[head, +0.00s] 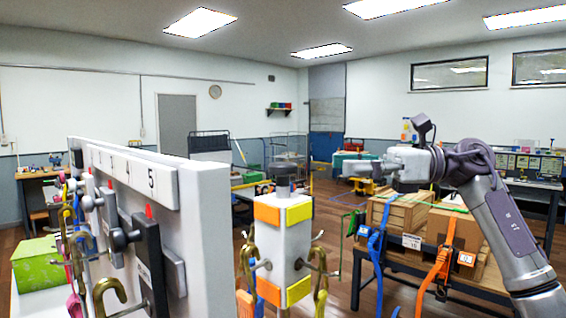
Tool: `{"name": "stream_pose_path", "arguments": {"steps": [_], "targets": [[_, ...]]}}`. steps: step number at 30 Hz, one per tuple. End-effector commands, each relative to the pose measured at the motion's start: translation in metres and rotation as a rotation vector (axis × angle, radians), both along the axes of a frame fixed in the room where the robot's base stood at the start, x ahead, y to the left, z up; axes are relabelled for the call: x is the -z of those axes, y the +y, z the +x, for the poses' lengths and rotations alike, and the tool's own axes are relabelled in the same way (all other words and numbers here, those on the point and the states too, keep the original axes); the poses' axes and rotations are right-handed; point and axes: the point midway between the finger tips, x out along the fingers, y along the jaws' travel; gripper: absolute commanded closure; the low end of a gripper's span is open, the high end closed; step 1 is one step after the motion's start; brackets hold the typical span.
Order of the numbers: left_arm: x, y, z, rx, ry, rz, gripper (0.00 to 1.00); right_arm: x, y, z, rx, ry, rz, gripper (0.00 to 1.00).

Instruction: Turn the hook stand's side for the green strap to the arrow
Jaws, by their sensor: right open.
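The hook stand (284,250) is a white block with a dark round knob (285,178) on top, upright at the centre. Its left visible face has orange plates (266,214); its right visible face has yellow plates (299,213). Brass hooks stick out on both sides. No green-marked face shows, and I cannot make out the arrow. A green strap (447,208) runs over the wooden crates at right. My right gripper (352,177) is open and empty, right of the stand and apart from it, at about the knob's height in the picture. My left gripper is not in view.
A white panel (207,245) with numbered plates, dark knobs and red markers stands close at left. Floor shows between stand and table.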

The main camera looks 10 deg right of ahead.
Motion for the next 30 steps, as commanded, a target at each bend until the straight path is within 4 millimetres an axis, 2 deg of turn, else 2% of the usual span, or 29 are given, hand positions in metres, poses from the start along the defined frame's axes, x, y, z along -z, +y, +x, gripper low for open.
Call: {"name": "stream_pose_path", "arguments": {"steps": [1, 4, 9, 13, 18, 27, 30], "targets": [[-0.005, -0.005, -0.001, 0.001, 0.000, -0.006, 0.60, -0.002, 0.014, 0.001, -0.007, 0.000, -0.001, 0.26], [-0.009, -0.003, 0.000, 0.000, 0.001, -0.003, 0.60, -0.003, 0.036, 0.006, -0.007, 0.000, 0.000, 0.26], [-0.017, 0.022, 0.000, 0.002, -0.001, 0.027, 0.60, -0.002, 0.068, 0.012, -0.006, 0.001, 0.000, 0.26], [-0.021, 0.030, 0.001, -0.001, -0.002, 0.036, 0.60, -0.002, 0.085, 0.016, -0.004, 0.003, 0.002, 0.26], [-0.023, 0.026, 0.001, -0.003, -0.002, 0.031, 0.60, -0.001, 0.096, 0.019, -0.002, 0.002, 0.001, 0.26], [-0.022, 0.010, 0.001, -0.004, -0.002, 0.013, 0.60, 0.000, 0.098, 0.019, -0.002, 0.002, 0.001, 0.26], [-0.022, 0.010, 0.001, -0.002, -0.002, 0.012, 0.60, -0.001, 0.098, 0.019, -0.002, 0.002, 0.001, 0.43]]}}
